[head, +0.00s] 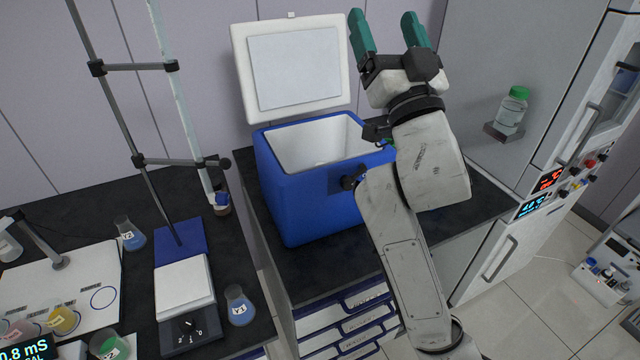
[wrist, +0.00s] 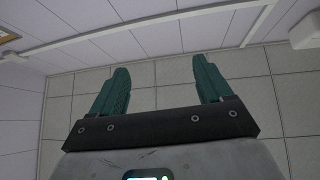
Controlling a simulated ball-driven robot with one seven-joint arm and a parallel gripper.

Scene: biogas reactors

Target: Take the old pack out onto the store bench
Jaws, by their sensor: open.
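A blue cool box (head: 300,205) with a white lining stands on a dark-topped bench (head: 310,278) with drawers. Its white lid (head: 290,70) is open and tilted back toward the wall. I see the inner walls, but only a small part of the floor shows; I cannot make out a pack inside. My gripper (head: 388,33) is raised above and right of the box, its two green fingers pointing up, apart and empty. In the wrist view my gripper (wrist: 160,64) faces ceiling tiles, with nothing between the fingers. My arm hides the box's right side.
A left bench holds a stand with a tall glass tube (head: 180,100), a stirrer plate (head: 185,290) and flasks (head: 238,305). A tall grey cabinet (head: 500,60) is at right, with a green-capped bottle (head: 512,110) on a small shelf. Some bench top is bare around the box.

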